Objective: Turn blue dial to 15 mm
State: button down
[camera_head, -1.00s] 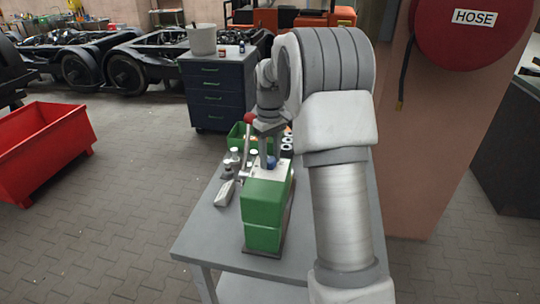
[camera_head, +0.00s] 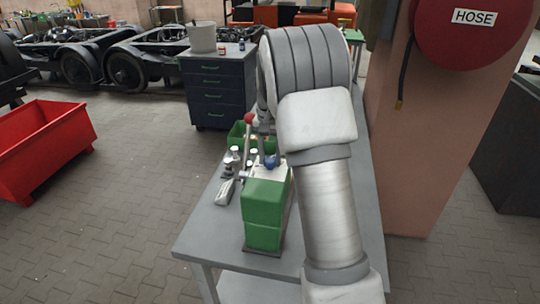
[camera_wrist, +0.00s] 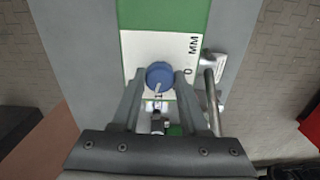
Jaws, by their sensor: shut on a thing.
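The blue dial (camera_wrist: 160,75) sits on the white scale plate (camera_wrist: 139,49) of a green machine (camera_wrist: 165,14). The plate shows "MM", a "0" to the right of the dial and a partly hidden numeral starting with "1" below it. The dial's pale pointer line points down in the wrist view, toward that lower numeral. My gripper (camera_wrist: 160,78) has a finger on each side of the dial and is shut on it.
A lever with a red knob (camera_head: 250,119) stands beside the dial, and its metal rod (camera_wrist: 212,100) is close to my right finger in the wrist view.

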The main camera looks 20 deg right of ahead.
aim_at(270, 159)
jog(key=m+p, duration=0.1)
jog(key=m, duration=0.4)
jog(key=shift+m, duration=0.3)
dwell(0.4)
jog(key=shift+c, duration=2.1)
grip_release()
jog(key=shift+r, duration=0.15)
notch_tip(270, 159, up, 17)
jog(key=shift+r, duration=0.1)
